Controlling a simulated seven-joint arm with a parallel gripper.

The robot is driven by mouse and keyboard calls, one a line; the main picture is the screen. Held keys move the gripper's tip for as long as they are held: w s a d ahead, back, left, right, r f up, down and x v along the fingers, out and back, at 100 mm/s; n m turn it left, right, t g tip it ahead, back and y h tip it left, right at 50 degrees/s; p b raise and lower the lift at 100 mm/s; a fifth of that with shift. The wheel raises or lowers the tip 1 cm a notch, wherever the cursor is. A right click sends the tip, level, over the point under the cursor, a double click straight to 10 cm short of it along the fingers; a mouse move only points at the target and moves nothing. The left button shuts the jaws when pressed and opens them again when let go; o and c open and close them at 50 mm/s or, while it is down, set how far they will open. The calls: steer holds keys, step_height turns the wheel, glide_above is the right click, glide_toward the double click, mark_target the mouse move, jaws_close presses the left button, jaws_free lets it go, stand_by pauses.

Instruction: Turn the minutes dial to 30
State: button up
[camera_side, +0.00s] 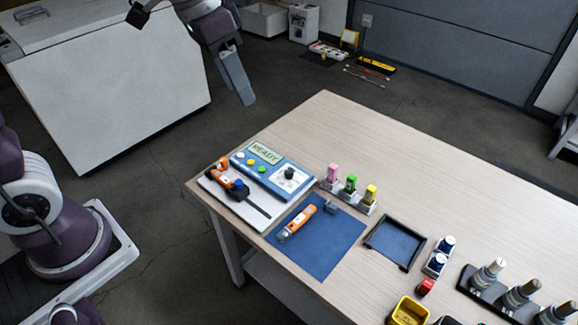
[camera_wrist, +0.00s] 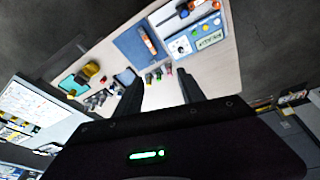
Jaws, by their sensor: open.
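The blue control panel (camera_side: 258,178) lies near the table's left corner, with a READY display (camera_side: 265,153) and several coloured buttons. A dark round dial (camera_side: 289,173) sits on a white plate at the panel's right end; its markings are too small to read. The panel also shows at the upper right of the wrist view (camera_wrist: 197,30), with the dial's white plate (camera_wrist: 180,46). My gripper (camera_wrist: 160,93) is open and empty, its two dark fingers apart. In the side view it is raised beyond the table's far left side, well away from the dial.
A white board with an orange-handled tool (camera_side: 220,172) lies left of the panel. A blue mat (camera_side: 325,250) with an orange tool lies in front. Small pink, green and yellow capped items (camera_side: 350,185) stand right of the panel. The table's far part is clear.

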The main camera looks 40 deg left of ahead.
steer(key=w+f+m, duration=0.1)
steer(key=w+f, duration=0.4)
steer(key=w, duration=0.1)
steer(key=m+g+y, duration=0.1)
steer(key=m+g, duration=0.2)
steer(key=m, duration=0.1)
glide_above(289, 171)
step_height(289, 171, down, 21)
steer(key=shift+r, duration=0.1)
step_height(289, 171, down, 7)
steer(key=shift+f, duration=0.1)
jaws_close()
